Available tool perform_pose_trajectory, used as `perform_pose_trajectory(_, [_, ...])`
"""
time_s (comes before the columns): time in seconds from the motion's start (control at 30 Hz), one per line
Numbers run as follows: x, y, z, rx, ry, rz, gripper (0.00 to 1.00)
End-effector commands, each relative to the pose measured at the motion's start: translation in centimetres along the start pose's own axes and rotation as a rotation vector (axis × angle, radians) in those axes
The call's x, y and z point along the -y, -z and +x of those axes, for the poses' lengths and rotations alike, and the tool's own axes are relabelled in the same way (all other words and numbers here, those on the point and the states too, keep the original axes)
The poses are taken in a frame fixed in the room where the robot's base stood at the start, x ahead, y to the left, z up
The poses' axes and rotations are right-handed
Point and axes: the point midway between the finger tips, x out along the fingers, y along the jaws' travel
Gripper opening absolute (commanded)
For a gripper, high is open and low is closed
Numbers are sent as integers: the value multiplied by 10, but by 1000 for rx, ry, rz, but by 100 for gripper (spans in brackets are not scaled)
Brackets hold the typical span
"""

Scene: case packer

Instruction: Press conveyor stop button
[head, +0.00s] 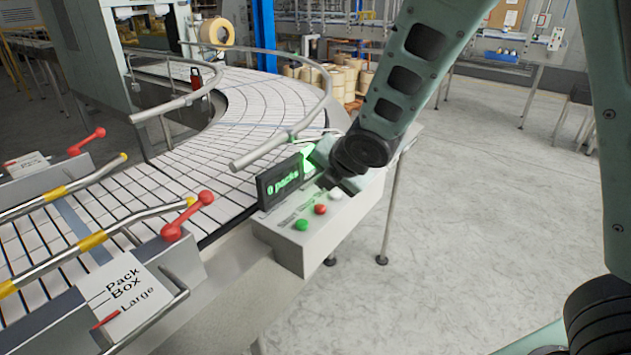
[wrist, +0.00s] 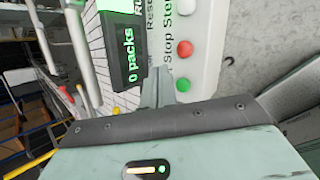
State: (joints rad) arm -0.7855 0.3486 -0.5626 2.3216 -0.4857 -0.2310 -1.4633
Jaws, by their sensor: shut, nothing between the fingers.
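The control box (head: 328,232) beside the curved conveyor carries a row of buttons: green (head: 301,224), red (head: 320,209) and white (head: 336,193). In the wrist view the word "Stop" stands beside the red button (wrist: 184,48), with the green button (wrist: 183,85) below it and the white button (wrist: 187,6) at the top edge. My gripper (head: 323,181) is shut and empty over the box, close to the display. In the wrist view its fingertips (wrist: 157,72) show left of the green button, overlapping the panel. I cannot tell their height above it, but no button is visibly covered.
A black display (head: 279,188) reading "0 packs" stands upright at the box's conveyor side, close to my fingers. A metal guide rail (head: 270,151) runs behind it. Red-knobbed levers (head: 189,216) stand at the left. The floor to the right is clear.

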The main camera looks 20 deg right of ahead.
Motion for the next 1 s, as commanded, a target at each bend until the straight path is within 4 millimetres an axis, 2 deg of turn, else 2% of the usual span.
perform_pose_trajectory(0.03, [-11, -11, -8, 13, -16, -72, 0])
perform_pose_trajectory(0.1, [-18, -21, -9, 28, -36, -155, 0])
perform_pose_trajectory(0.3, [-26, -32, -10, 48, -61, -263, 0])
perform_pose_trajectory(0.73, [-24, -31, -7, 48, -61, -263, 0])
perform_pose_trajectory(1.0, [-10, -23, 10, 48, -61, -262, 0])
